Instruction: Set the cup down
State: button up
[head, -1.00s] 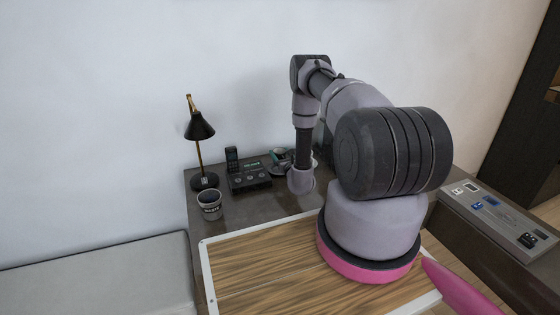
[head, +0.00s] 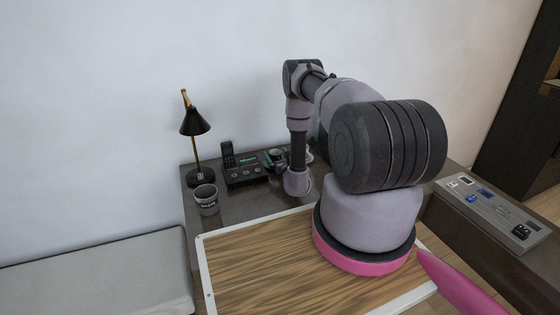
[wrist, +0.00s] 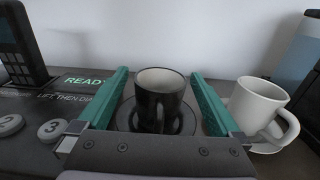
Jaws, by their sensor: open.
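A black cup (wrist: 158,105) with a pale inside stands upright in the wrist view, on a dark saucer (wrist: 126,119). It shows small in the head view (head: 275,152), partly hidden by my gripper. My gripper (wrist: 160,74) is open, with one teal finger on each side of the cup. A gap shows between the cup and each finger. In the head view my gripper (head: 276,160) is low over the back of the dark counter, mostly hidden by my wrist.
A white cup (wrist: 258,104) stands close right of my gripper. A phone base (head: 246,176) with a handset (head: 228,153) is on the left. A lamp (head: 196,125) and another cup (head: 206,199) stand further left. A wood-topped surface (head: 265,265) lies in front.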

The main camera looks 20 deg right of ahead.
jog(key=s, duration=1.1)
jog(key=shift+s, duration=0.35)
jog(key=w+a+r+n+g+y, duration=0.1)
jog(key=w+a+r+n+y, duration=0.1)
jog(key=a+r+y, duration=0.35)
jog(key=w+a+r+n+y, duration=0.2)
jog(key=w+a+r+n, duration=0.1)
jog(key=r, duration=0.6)
jog(key=w+a+r+n+g+y, duration=0.1)
jog(key=w+a+r+n+y, duration=0.1)
jog(key=a+r+y, duration=0.4)
jog(key=s+a+r+n+g+y, duration=0.1)
jog(key=s+a+r+n+g, duration=0.25)
jog(key=r, duration=0.25)
jog(key=s+a+r+n+g+y, duration=0.2)
jog(key=a+r+n+g, duration=0.15)
jog(key=r, duration=0.35)
jog(key=s+a+r+n+g+y, duration=0.1)
jog(key=s+a+r+n+g, duration=0.1)
jog(key=s+r+n+g, duration=0.3)
jog(key=s+a+r+n+g+h, duration=0.1)
jog(key=s+r+n+g+h, duration=0.65)
jog(key=s, duration=0.75)
jog(key=s+d+r+n+t+h, duration=0.5)
jog(key=s+d+r+t+h, duration=0.3)
jog(key=d, duration=0.4)
jog(key=s+r+t, duration=0.1)
jog(key=s+t, duration=0.1)
jog(key=shift+d+t, duration=0.25)
jog(key=shift+t, duration=0.1)
